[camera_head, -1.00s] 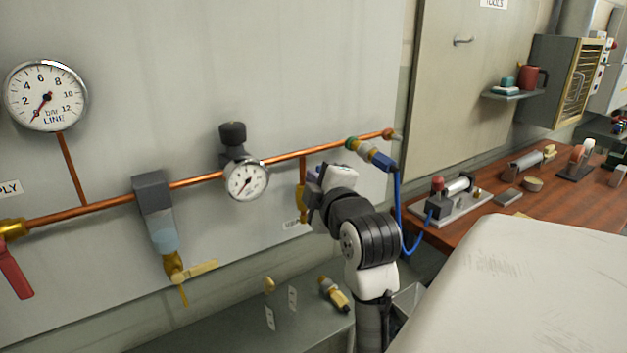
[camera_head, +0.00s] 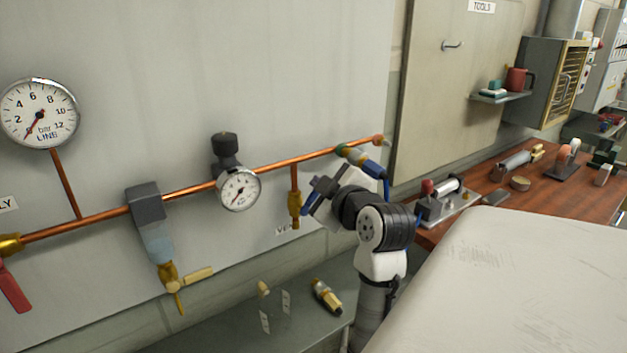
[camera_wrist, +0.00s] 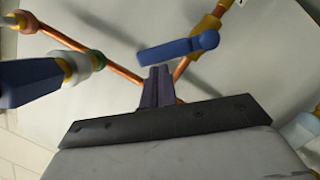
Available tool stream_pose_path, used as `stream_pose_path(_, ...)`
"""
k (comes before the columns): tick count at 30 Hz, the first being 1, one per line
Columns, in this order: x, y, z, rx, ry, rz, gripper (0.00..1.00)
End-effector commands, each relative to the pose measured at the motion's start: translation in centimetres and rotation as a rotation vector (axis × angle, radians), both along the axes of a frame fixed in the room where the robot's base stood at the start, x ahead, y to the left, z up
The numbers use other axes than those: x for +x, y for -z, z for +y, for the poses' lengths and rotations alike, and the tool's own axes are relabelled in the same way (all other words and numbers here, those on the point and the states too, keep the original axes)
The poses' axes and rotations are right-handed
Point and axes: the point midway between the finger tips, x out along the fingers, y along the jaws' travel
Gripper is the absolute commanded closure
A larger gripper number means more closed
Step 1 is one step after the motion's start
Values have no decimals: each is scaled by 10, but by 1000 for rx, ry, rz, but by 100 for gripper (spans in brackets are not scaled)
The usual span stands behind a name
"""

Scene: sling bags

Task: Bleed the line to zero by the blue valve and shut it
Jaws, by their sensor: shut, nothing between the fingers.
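The vent valve is a brass body (camera_head: 295,204) on a short copper drop below the main pipe. Its blue lever (camera_wrist: 180,48) shows in the wrist view, sticking out at an angle across the drop pipe. My gripper (camera_wrist: 158,75) is shut and empty, its dark purple fingertips just short of the lever with a small gap seen. In the head view my gripper is just right of the valve and its fingertips are hard to tell apart from the lever. The LINE gauge (camera_head: 38,113) at the left has its needle at about zero.
A smaller gauge with a black knob (camera_head: 238,189) sits on the copper pipe, its needle low left. A red lever (camera_head: 12,288) hangs at far left. A blue-sleeved coupling (camera_head: 365,162) is close above my wrist. A brass fitting (camera_head: 327,297) lies on the shelf below.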

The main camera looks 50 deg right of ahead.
Motion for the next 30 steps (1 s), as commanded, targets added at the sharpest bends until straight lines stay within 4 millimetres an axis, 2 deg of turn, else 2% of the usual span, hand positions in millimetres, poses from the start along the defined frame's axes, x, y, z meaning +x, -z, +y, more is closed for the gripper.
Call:
stream_pose_path(6, -3, 5, -12, 190, 0, -60, 100)
stream_pose_path(15, -7, 16, -22, 375, -1, -118, 100)
stream_pose_path(30, -9, 20, -28, 365, 0, -116, 100)
